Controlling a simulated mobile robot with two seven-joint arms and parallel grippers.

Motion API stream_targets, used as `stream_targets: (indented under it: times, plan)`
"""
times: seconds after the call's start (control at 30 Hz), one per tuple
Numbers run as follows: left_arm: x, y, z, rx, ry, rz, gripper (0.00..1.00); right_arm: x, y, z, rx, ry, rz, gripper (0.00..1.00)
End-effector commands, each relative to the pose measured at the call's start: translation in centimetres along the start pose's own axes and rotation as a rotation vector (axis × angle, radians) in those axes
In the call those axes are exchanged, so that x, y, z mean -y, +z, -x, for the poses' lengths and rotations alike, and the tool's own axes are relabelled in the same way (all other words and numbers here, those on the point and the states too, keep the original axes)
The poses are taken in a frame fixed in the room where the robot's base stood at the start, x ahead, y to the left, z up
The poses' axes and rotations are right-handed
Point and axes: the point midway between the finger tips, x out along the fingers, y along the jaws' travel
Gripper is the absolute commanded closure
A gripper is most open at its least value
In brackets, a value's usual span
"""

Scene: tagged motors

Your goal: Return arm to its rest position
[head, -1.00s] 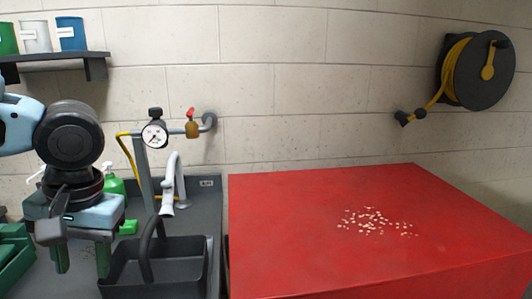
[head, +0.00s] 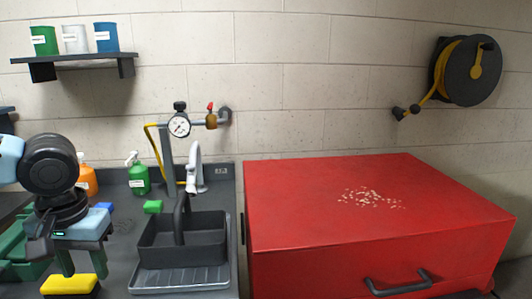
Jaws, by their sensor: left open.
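My left gripper (head: 84,264) comes in at the lower left of the head view. Its two green fingers point down and stand apart, with nothing seen between them. It is above the dark counter, left of the black caddy (head: 182,245) and behind the yellow sponge (head: 69,284) in the picture. My right arm and gripper do not show.
A red chest (head: 330,215) with pale crumbs (head: 370,198) on top fills the right. Behind the caddy stand a tap (head: 195,168), a pressure gauge (head: 179,125), a green spray bottle (head: 138,174) and an orange bottle (head: 87,180). A shelf (head: 75,62) holds three cups.

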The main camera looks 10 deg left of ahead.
Motion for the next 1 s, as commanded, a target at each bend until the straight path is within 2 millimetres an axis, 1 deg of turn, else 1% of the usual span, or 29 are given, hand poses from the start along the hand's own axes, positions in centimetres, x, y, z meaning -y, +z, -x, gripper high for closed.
stream_targets:
  times: [0.03,0.17,0.23,0.37,0.4,0.47,0.6,0.73,0.8,0.87,0.9,0.97,1.0]
  plan:
    - [0.9,-0.3,-1.0,-0.01,0.028,0.002,0.56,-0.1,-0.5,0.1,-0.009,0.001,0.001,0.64]
    - [3.3,-1.1,-4.6,-0.054,0.089,-0.01,0.56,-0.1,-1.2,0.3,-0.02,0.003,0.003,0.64]
    - [4.6,-1.2,-6.9,-0.082,0.121,-0.019,0.56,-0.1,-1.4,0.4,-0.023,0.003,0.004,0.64]
    - [6.8,-0.8,-11.5,-0.134,0.171,-0.037,0.56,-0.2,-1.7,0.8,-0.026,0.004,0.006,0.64]
    - [7.3,-0.5,-12.9,-0.151,0.183,-0.043,0.56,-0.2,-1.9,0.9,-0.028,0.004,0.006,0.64]
    - [8.1,0.2,-15.1,-0.174,0.201,-0.052,0.56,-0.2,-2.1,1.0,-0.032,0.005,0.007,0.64]
    - [9.2,2.4,-20.0,-0.228,0.234,-0.076,0.56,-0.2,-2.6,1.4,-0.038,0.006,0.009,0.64]
    - [9.4,5.2,-24.4,-0.278,0.257,-0.104,0.56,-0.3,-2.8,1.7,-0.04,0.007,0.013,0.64]
    - [9.2,6.9,-26.5,-0.305,0.267,-0.119,0.56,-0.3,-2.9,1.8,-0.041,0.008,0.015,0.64]
    - [8.8,8.5,-28.2,-0.329,0.274,-0.133,0.56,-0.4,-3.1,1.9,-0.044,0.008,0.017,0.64]
    - [8.4,9.7,-29.3,-0.343,0.279,-0.143,0.56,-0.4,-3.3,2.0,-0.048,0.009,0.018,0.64]
    - [7.7,11.4,-30.8,-0.367,0.285,-0.159,0.56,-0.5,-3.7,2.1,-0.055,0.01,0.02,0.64]
    - [7.1,12.6,-31.7,-0.382,0.288,-0.17,0.56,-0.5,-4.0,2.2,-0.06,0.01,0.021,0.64]
